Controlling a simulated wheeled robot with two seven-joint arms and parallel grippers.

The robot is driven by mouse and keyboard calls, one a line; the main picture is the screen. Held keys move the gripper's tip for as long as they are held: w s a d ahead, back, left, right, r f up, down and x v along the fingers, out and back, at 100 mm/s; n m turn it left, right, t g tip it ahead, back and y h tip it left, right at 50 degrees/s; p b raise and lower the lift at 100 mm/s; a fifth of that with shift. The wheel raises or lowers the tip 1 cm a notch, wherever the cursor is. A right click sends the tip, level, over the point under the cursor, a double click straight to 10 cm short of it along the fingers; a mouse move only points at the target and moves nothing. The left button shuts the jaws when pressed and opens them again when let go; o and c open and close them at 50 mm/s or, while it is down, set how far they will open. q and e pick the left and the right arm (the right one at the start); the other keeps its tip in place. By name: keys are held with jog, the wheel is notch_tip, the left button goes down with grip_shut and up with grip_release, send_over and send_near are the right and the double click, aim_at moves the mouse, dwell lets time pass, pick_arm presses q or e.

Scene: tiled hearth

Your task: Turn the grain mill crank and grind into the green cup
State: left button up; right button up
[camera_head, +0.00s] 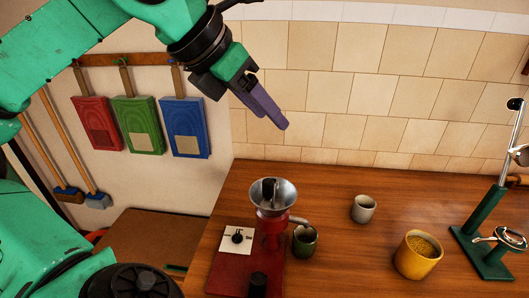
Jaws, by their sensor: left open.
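The grain mill (271,227) stands on the wooden counter, with a metal funnel on top, a red body and a red base. A black knob (258,284) shows at its front; I cannot tell for sure that it belongs to the crank. The dark green cup (304,243) stands upright at the mill's right side, below a short grey spout. My left gripper (277,121) is open and empty, with purple-grey fingers seen nearly edge-on. It is high in front of the tiled wall, above the mill and apart from it. My right gripper is not in view.
A white plate with a black dial (237,238) sits left of the mill. A small grey cup (363,208), a yellow mug with grainy contents (418,255) and a green stand (486,240) are to the right. Red, green and blue boards (185,127) hang on the left wall.

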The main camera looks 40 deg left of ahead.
pick_arm(q)
jog(key=b, duration=0.4)
send_over(267, 181)
jog(key=f, duration=0.5)
jog(key=shift+s+a+f, duration=0.1)
jog(key=shift+s+f, duration=0.15)
jog(key=shift+f, duration=0.05)
jog(key=shift+w, duration=0.1)
jog(key=shift+s+f+b, duration=0.25)
jog(key=shift+f+b, duration=0.2)
jog(key=shift+f, duration=0.15)
notch_tip(267, 181, down, 4)
jog(key=b, duration=0.3)
jog(key=shift+w+f, duration=0.1)
jog(key=shift+f, duration=0.1)
jog(key=shift+f+b, duration=1.5)
jog(key=shift+b, duration=0.1)
jog(key=shift+r, duration=0.15)
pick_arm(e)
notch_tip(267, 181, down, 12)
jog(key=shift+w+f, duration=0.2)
